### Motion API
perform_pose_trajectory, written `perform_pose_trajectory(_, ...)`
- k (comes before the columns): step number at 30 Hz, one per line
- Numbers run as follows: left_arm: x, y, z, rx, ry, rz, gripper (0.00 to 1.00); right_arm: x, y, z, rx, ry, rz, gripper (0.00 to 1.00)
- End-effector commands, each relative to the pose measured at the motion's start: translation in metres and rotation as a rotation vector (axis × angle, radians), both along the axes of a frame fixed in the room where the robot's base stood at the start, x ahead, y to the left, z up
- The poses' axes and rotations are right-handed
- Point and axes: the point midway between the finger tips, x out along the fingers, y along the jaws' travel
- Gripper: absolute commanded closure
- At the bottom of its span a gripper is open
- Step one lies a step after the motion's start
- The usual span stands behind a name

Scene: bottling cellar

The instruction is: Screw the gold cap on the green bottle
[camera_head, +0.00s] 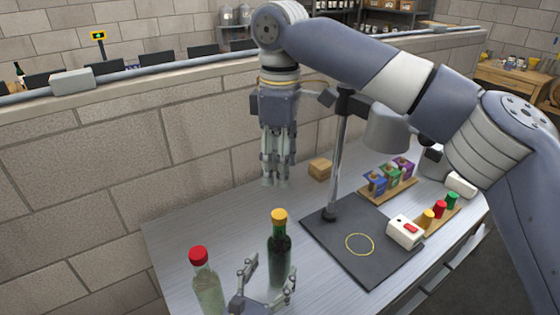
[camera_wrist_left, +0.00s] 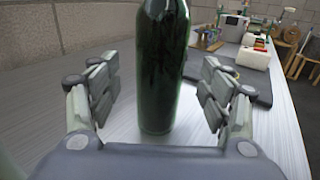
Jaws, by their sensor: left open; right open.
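The dark green bottle (camera_head: 280,262) stands upright near the front of the bench, with a gold cap (camera_head: 279,215) on its mouth; whether the cap is tight I cannot tell. My left gripper (camera_head: 269,272) is open low at the bottle, one finger on either side. In the left wrist view the green bottle (camera_wrist_left: 161,70) stands between the open fingers, with gaps at both sides; its top is out of that view. My right gripper (camera_head: 276,178) points down, open and empty, behind and above the gold cap, apart from it.
A clear bottle with a red cap (camera_head: 205,285) stands left of the green one. A dark stand base (camera_head: 360,255) with a post (camera_head: 338,150) is to the right. Beyond are a white box (camera_head: 404,231), a cap rack (camera_head: 440,220) and a wooden block (camera_head: 319,169). A block wall (camera_head: 120,190) borders the bench.

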Motion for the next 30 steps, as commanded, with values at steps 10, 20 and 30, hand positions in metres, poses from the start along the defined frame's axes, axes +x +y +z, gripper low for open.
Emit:
perform_pose_trajectory(10, -0.054, 0.023, -0.001, 0.001, 0.002, 0.0, 0.28, 0.0, 0.0, 0.0, 0.0, 0.0, 0.0, 0.51)
perform_pose_trajectory(20, -0.06, 0.026, 0.0, -0.001, 0.0, 0.0, 0.28, 0.0, 0.0, 0.0, 0.0, 0.0, 0.0, 0.51)
perform_pose_trajectory(30, -0.06, 0.026, 0.0, 0.0, 0.0, 0.0, 0.28, 0.0, 0.0, 0.0, 0.0, 0.0, 0.0, 0.51)
